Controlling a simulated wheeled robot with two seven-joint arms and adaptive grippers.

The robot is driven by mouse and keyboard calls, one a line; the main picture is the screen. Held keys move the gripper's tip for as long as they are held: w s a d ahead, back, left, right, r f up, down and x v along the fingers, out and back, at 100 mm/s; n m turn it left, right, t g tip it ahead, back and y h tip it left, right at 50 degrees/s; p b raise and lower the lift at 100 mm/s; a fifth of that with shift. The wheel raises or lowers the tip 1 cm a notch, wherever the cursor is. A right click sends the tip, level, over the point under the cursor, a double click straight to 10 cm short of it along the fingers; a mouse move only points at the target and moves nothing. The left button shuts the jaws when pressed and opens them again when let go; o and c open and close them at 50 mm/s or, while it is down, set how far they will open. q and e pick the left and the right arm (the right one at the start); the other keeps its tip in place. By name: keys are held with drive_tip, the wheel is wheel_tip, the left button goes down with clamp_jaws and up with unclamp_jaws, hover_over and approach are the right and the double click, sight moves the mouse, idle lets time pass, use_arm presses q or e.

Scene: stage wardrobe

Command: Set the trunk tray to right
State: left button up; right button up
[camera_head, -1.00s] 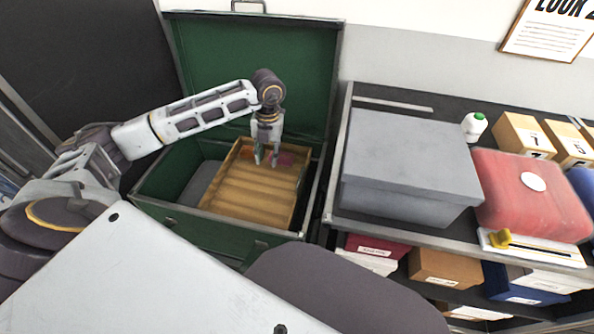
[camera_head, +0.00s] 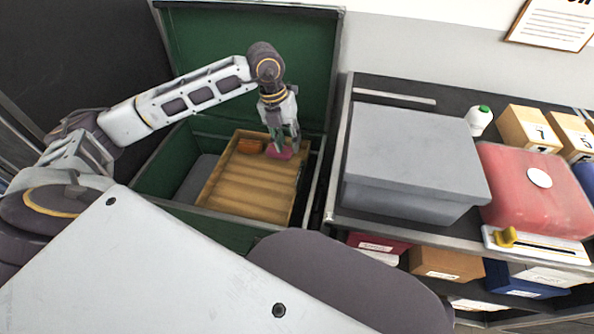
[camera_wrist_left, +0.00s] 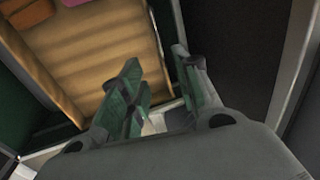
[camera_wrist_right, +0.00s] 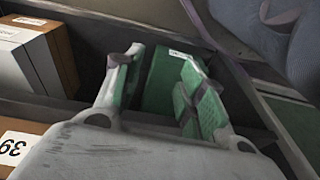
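The wooden tray (camera_head: 243,188) with slats lies inside the open green trunk (camera_head: 160,178). A pink item (camera_head: 279,152) and an orange-brown item (camera_head: 250,146) lie at its far end. My left gripper (camera_head: 286,142) points down at the tray's far right part. In the left wrist view its fingers (camera_wrist_left: 158,85) are apart, one over the tray (camera_wrist_left: 95,65) and one over the dark area beyond its side wall. Nothing shows held; contact with the wall cannot be told. My right gripper (camera_wrist_right: 155,85) is open, away from the trunk, with a green box (camera_wrist_right: 160,82) beyond its fingers.
The raised trunk lid (camera_head: 240,60) stands behind my left gripper. A shelf unit to the right bears a large grey box (camera_head: 410,165), a red case (camera_head: 535,185) and a white bottle (camera_head: 479,121). A grey surface (camera_head: 198,178) shows in the trunk left of the tray.

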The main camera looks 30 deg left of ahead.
sight(298, 175)
use_arm(q)
drive_tip(key=f, duration=0.4)
drive_tip(key=d+f+b, duration=0.1)
drive_tip(key=f, duration=0.3)
drive_tip(key=d+f+b, duration=0.1)
drive_tip(key=f, duration=0.3)
drive_tip(key=shift+w+d, duration=0.15)
drive_tip(key=shift+w, duration=0.15)
drive_tip(key=shift+d+f+b, duration=0.15)
drive_tip(key=shift+f+b, duration=0.25)
drive_tip(key=shift+f, duration=0.35)
use_arm(e)
drive_tip(key=shift+t, duration=0.4)
drive_tip(key=r, duration=0.2)
drive_tip(key=w+r, duration=0.1)
drive_tip(key=r, duration=0.1)
drive_tip(key=shift+a, duration=0.4)
drive_tip(key=shift+s+f, duration=0.1)
use_arm(q)
clamp_jaws()
use_arm(e)
drive_tip(key=shift+f, duration=0.1)
